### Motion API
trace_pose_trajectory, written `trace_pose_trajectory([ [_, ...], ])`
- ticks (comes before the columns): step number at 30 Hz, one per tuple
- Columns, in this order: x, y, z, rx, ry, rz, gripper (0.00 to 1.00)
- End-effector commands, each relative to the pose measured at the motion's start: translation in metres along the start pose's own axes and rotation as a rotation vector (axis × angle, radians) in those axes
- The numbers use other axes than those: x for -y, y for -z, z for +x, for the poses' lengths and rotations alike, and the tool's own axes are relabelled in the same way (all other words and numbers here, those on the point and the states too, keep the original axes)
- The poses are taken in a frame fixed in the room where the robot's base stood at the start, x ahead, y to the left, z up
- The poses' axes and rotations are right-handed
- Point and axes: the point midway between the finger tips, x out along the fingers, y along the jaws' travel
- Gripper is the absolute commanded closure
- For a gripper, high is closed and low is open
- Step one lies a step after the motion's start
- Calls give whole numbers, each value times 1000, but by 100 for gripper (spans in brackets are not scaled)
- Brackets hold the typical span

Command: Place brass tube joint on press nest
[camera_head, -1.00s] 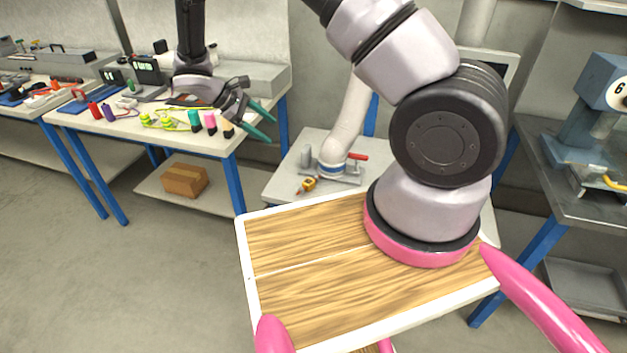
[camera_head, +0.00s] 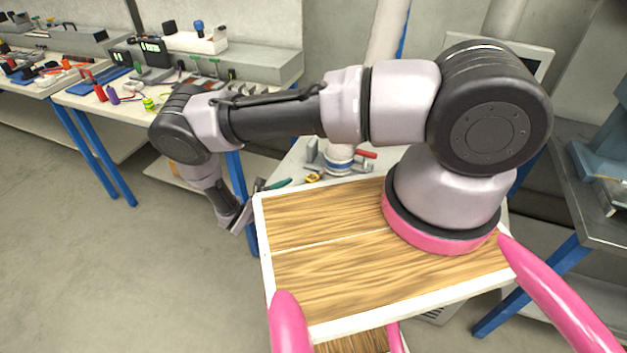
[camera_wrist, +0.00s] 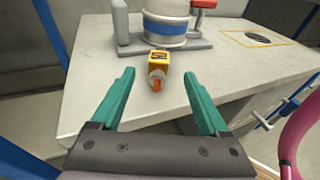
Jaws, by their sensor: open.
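My gripper (camera_wrist: 158,73) is open and empty, its two teal fingers apart in the wrist view. In the head view my gripper (camera_head: 272,185) is partly hidden beside the wooden tray. In the wrist view, a small yellow object (camera_wrist: 158,64) with a dark label and orange end lies on the pale table, beyond the fingers and between them in the picture. It resembles a tape measure. I cannot make out the brass tube joint or the press nest for sure. A blue machine (camera_head: 599,174), possibly a press, is cut off at the right edge of the head view.
The pale table (camera_wrist: 230,75) carries a blue-ringed white base (camera_wrist: 166,25) and red-handled clamps. A wooden-topped tray (camera_head: 335,280) with a white rim is in front. Left workbenches (camera_head: 75,96) hold several tools. A metal bench (camera_head: 600,225) stands at right.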

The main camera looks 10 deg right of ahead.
Motion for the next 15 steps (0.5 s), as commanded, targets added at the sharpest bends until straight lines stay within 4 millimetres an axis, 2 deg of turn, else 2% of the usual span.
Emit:
trace_pose_trajectory([
  [6,1,0,36,0,5,1,22],
  [15,0,1,64,0,6,1,22],
])
